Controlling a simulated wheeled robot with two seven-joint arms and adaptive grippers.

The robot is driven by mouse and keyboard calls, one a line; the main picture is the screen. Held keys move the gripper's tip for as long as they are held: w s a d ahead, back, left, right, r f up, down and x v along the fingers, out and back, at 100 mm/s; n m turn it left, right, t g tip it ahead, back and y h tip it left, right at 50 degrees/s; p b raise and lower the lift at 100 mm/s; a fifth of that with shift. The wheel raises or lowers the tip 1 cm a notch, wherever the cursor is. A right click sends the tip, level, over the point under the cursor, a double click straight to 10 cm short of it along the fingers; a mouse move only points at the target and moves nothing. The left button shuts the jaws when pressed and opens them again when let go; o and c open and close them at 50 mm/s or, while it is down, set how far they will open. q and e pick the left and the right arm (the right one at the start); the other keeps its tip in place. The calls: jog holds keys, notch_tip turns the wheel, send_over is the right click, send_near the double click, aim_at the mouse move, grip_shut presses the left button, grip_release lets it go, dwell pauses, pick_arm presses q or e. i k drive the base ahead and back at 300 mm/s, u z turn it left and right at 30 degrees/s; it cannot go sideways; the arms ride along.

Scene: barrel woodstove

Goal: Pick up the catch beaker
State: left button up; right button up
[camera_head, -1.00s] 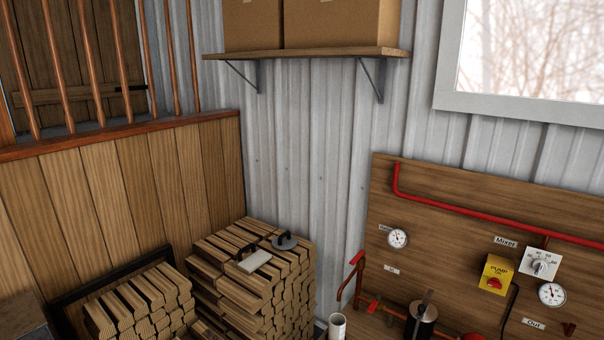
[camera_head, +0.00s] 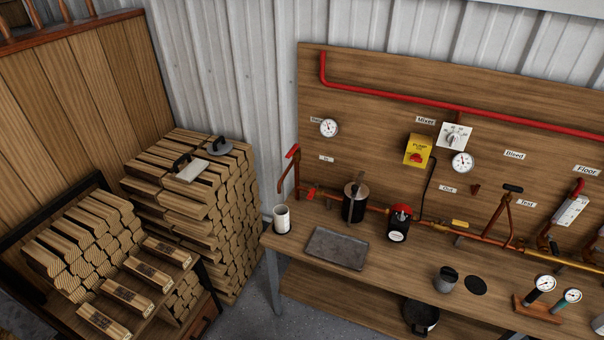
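No label marks a catch beaker, so I cannot tell for sure which vessel it is. A white cylindrical cup (camera_head: 282,219) stands upright on a dark round base at the left end of the wooden workbench (camera_head: 385,284). A grey cup (camera_head: 446,280) with a dark opening stands nearer the bench's middle, beside a flat black disc (camera_head: 476,286). Neither of my grippers is in view.
A grey tray (camera_head: 336,249) lies on the bench. A dark canister (camera_head: 354,203), red-topped device (camera_head: 399,222) and copper pipes stand behind. Gauges (camera_head: 541,287) are at right, a black pot (camera_head: 420,317) below. Stacked firewood (camera_head: 205,205) stands left.

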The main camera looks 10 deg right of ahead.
aim_at(281, 211)
jog(key=z, duration=0.05)
jog(key=k, duration=0.5)
jog(key=u, duration=0.8)
jog(key=i, duration=1.4)
jog(key=z, duration=0.35)
